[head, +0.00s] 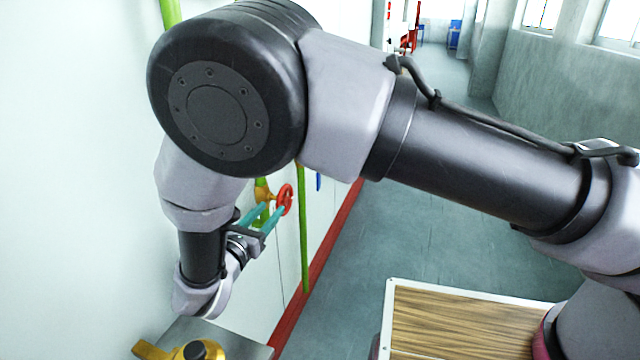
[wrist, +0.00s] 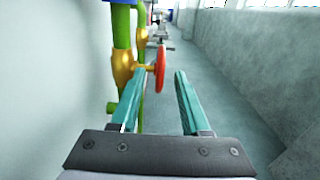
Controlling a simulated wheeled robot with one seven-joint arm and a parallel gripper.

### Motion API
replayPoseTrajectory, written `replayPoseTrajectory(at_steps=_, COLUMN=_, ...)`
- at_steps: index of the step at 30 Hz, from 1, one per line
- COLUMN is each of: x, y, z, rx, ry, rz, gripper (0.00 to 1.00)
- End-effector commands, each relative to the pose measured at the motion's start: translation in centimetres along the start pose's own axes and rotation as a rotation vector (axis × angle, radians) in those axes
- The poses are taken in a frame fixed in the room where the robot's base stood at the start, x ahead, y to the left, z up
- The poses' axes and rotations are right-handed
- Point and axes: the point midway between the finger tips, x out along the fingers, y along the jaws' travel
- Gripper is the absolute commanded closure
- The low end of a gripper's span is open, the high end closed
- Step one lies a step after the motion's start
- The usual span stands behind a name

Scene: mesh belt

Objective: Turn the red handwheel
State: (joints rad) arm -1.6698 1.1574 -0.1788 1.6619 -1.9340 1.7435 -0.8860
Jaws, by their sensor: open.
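The red handwheel (head: 285,199) stands on a yellow valve body (head: 262,190) on a green pipe by the left wall. In the wrist view the handwheel (wrist: 160,68) shows nearly edge-on, on the right side of the yellow valve (wrist: 123,68). My gripper (head: 262,218) has teal fingers and is open and empty. In the wrist view the two fingers (wrist: 158,88) point toward the wheel. The wheel appears just beyond the fingertips, nearer the left one. I cannot tell whether the left finger touches the valve or wheel.
Green pipes (head: 304,230) run up the white wall, with a red strip (head: 318,262) along its base. A yellow fitting (head: 195,350) on a grey box is at the bottom left. A wood-topped surface (head: 450,325) is at the lower right. The corridor floor (head: 400,220) is clear.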

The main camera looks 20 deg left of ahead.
Motion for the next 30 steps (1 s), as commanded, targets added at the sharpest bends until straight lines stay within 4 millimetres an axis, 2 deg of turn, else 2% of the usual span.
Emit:
replayPoseTrajectory(at_steps=2, x=-0.6, y=0.4, z=-0.2, rx=0.000, ry=-0.008, rz=0.011, gripper=0.54)
replayPoseTrajectory(at_steps=5, x=-0.1, y=0.5, z=-0.2, rx=0.001, ry=-0.010, rz=0.012, gripper=0.54)
replayPoseTrajectory(at_steps=15, x=6.1, y=0.4, z=-0.1, rx=0.000, ry=-0.008, rz=0.008, gripper=0.54)
replayPoseTrajectory(at_steps=21, x=9.0, y=0.5, z=-0.1, rx=0.002, ry=-0.009, rz=0.009, gripper=0.54)
replayPoseTrajectory(at_steps=30, x=10.0, y=0.5, z=-0.1, rx=0.001, ry=-0.009, rz=0.011, gripper=0.54)
